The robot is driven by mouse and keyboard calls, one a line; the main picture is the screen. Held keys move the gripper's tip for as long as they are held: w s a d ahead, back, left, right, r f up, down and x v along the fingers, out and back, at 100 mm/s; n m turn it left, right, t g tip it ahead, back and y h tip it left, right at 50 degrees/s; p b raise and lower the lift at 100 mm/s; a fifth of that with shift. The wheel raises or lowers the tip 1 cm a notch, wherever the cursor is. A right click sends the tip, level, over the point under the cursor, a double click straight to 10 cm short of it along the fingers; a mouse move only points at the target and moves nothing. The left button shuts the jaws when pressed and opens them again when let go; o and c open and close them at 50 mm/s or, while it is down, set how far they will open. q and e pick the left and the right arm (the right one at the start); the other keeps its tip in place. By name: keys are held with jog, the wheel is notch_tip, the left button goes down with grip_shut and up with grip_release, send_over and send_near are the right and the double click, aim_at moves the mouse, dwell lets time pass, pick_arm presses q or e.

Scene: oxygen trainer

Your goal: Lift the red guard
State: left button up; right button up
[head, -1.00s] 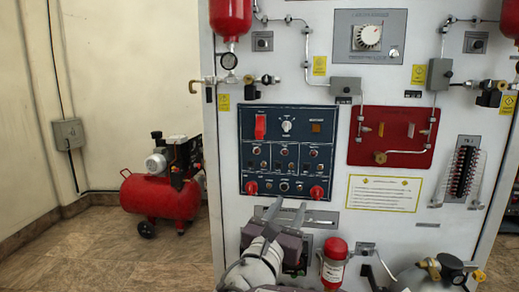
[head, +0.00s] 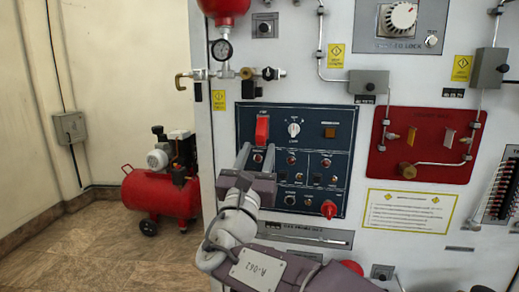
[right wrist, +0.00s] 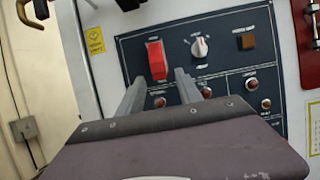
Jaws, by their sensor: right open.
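The red guard (head: 262,130) is an upright red cover at the upper left of the dark blue control panel (head: 341,150). It looks closed over its switch, which is hidden. It also shows in the right wrist view (right wrist: 156,60). My right gripper (head: 256,156) is open and empty, its two fingers pointing up at the panel just below the guard. My left gripper is not in view.
A white knob (head: 293,129) and an amber square light (head: 330,132) sit right of the guard. Small switches and a red knob (head: 329,208) lie below. A gauge and pipes (head: 221,50) are above. A red compressor (head: 160,190) stands on the floor at left.

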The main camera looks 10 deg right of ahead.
jog(key=shift+x, duration=1)
grip_shut()
dwell(0.7)
